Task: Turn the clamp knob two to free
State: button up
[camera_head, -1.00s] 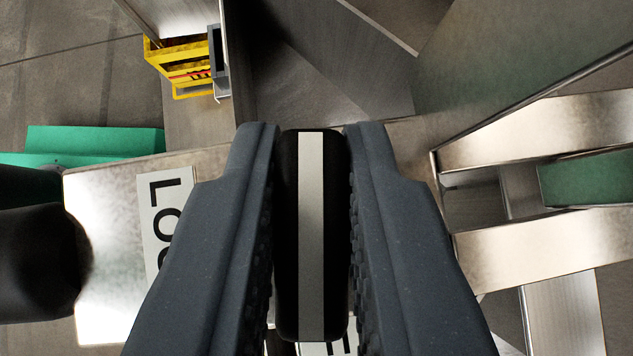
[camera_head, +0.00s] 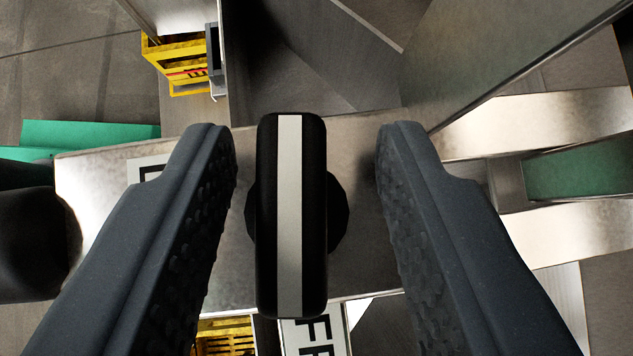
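The clamp knob (camera_head: 265,215) is a black bar-shaped handle with a pale stripe along its top, on a round black base. Its bar runs up and down the picture. My gripper (camera_head: 305,140) is open, with one ridged finger on each side of the knob and a visible gap on both sides. The left gap looks narrower than the right. Below the knob is a white label (camera_head: 318,338) whose visible letters start "FR". A second white label (camera_head: 147,171) at left is mostly hidden by my left finger.
The knob stands on a metal plate (camera_head: 95,210). A dark rounded object (camera_head: 35,245) is at the left edge. Metal bars (camera_head: 560,235) and a green panel (camera_head: 580,175) lie at right. A yellow crate (camera_head: 180,65) is at the upper left, and another yellow piece (camera_head: 225,338) shows below.

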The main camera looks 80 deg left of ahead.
jog(key=s+b+v, duration=0.1)
jog(key=v, duration=1.2)
jog(key=shift+w+d+r+b, duration=0.2)
jog(key=shift+w+d+b, duration=0.15)
jog(key=shift+w, duration=0.15)
